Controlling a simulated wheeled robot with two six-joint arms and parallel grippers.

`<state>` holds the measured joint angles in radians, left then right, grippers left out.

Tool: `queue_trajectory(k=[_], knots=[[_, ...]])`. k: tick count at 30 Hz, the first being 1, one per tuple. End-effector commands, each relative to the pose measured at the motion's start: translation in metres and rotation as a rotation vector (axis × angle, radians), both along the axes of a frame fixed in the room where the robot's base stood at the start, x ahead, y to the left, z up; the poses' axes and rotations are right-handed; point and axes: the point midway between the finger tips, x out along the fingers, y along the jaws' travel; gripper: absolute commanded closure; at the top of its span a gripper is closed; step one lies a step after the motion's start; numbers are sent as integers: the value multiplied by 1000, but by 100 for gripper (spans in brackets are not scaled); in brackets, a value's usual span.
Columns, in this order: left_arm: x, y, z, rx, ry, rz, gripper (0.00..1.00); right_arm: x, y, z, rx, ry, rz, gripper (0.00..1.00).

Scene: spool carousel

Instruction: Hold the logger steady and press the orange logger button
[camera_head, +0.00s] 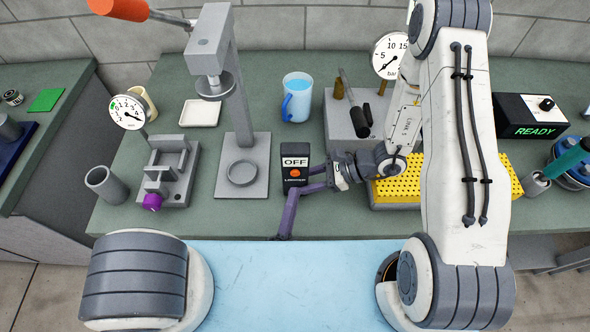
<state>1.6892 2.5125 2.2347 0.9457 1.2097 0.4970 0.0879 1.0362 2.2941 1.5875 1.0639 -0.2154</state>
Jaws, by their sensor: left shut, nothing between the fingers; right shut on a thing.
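The logger (285,184) is a dark upright box with an OFF display and an orange button (295,173) on its face. It stands on the green bench, right of the grey press stand. My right gripper (305,180) reaches in from the right and is shut on the logger, with its purple fingers at the logger's side and lower front. My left gripper (292,195) shows as shut, empty purple fingers rising from the bench's front edge. Their tips are just below the orange button; I cannot tell if they touch the logger. The rest of that arm's reach is hidden.
The grey press stand (260,146) is close on the left, and a grey fixture with a purple knob (153,201) stands further left. A blue mug (297,98) is behind the logger. A yellow perforated block (490,182) lies right, partly behind my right arm.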

Motion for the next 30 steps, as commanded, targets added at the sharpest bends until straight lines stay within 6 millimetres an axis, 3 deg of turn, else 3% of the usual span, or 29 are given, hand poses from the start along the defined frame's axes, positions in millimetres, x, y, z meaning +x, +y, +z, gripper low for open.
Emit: queue_trajectory(k=[9, 30], knots=[[15, 1, -1, 2, 3, 1, 100, 0, 0, 0, -1, 0, 0, 91], [15, 0, -1, 1, 3, -1, 100, 0, 0, 0, 0, 0, -1, 91]])
